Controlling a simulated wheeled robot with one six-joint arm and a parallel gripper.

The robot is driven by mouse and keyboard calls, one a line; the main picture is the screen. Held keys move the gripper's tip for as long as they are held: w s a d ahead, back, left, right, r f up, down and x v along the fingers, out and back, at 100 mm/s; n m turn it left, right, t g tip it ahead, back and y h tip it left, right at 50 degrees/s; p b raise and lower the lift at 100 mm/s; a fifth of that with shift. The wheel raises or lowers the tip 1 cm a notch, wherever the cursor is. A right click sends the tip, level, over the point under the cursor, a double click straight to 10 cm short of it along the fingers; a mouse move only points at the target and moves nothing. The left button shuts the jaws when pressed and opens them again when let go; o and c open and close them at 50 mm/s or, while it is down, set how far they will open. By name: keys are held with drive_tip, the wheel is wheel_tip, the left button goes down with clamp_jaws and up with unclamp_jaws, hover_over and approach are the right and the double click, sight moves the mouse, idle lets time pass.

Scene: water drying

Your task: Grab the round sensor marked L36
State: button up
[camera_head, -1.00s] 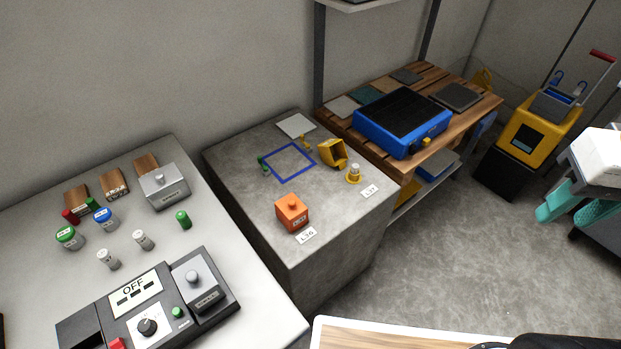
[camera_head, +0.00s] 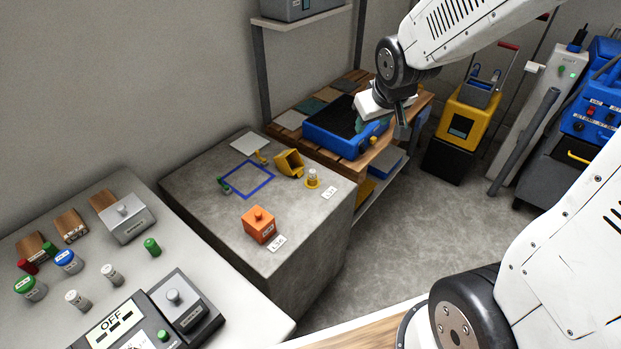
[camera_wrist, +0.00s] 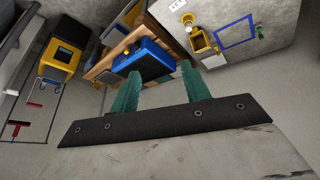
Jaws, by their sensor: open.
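An orange box with a knob (camera_head: 258,225) stands nearer the block's front, beside another tag (camera_head: 277,243) that seems to read L36. The other tag is too small to read surely. My gripper (camera_head: 388,125) is raised over the wooden bench area, to the right of the block, well apart from both. In the wrist view its teal fingers (camera_wrist: 160,72) are apart with nothing between them; the round piece (camera_wrist: 188,20) shows at the top.
A blue tray (camera_head: 322,138) sits on the slatted wooden bench beyond the block. A yellow scoop-like holder (camera_head: 289,162) and a blue square outline (camera_head: 248,178) are on the block. A light table (camera_head: 110,260) with jars and a control box is at left. Open floor lies right of the block.

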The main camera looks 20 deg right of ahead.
drive_tip(key=w+f+n+t+y, duration=0.2)
drive_tip(key=w+f+t, duration=0.1)
drive_tip(key=w+f, duration=1)
drive_tip(key=t+y, duration=0.2)
approach(314, 175)
drive_tip(key=w+d+r, duration=0.2)
drive_tip(key=d+r, duration=0.1)
drive_tip(key=r, duration=0.1)
drive_tip(key=f, duration=0.2)
drive_tip(key=s+a+f+t+y, duration=0.1)
drive_tip(key=f, duration=0.1)
drive_tip(key=f+t, duration=0.1)
drive_tip(key=f, duration=0.1)
drive_tip(key=shift+s+a+f+n+y, duration=0.2)
drive_tip(key=shift+s+f+n+y, duration=0.1)
drive_tip(key=shift+s+f, duration=0.1)
drive_tip(key=x, duration=0.7)
drive_tip(key=shift+w+a, duration=0.3)
drive_tip(key=shift+a, duration=0.25)
drive_tip(key=shift+c, duration=0.4)
clamp_jaws()
